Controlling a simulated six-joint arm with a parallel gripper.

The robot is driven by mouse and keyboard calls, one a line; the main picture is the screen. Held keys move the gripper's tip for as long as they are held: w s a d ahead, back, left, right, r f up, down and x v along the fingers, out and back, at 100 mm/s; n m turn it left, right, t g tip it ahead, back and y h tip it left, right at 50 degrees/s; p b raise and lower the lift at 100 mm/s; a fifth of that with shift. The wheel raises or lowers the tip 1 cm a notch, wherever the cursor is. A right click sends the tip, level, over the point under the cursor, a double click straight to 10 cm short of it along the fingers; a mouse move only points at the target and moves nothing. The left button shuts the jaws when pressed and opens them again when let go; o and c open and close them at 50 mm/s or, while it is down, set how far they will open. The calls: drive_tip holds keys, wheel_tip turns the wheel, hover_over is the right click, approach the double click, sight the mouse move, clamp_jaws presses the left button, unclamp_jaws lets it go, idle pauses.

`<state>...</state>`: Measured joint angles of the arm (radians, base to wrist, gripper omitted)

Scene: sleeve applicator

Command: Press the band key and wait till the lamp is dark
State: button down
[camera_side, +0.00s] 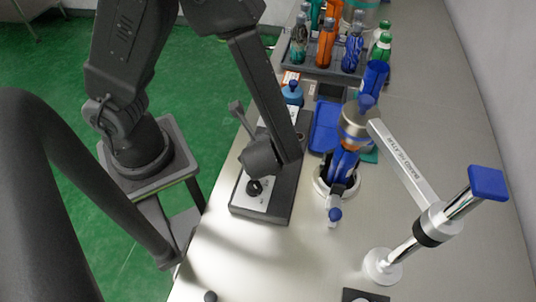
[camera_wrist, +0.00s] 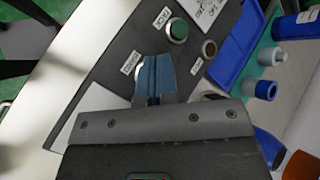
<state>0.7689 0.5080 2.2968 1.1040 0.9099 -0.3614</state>
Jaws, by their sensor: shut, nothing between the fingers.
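The dark control box (camera_side: 283,205) stands on the bench in the side view, under my wrist. A label that seems to read BAND (camera_wrist: 131,62) lies just left of my gripper (camera_wrist: 155,62). My gripper's blue fingers are shut and empty, pointing at the panel beside that label.
Right of the box, a metal holder (camera_side: 322,182) with blue parts stands near a silver bar (camera_side: 400,165) and a post with a blue knob (camera_side: 487,183). A blue tray (camera_side: 325,127) lies behind. Bottles fill a rack (camera_side: 320,72) at the back. The front bench is mostly clear.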

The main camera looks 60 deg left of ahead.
drive_tip(key=shift+f, duration=0.2)
drive_tip(key=shift+f, duration=0.25)
drive_tip(key=shift+f, duration=0.4)
idle(0.8)
drive_tip(key=shift+r, duration=0.85)
drive_tip(key=shift+r, duration=2.5)
idle(3.0)
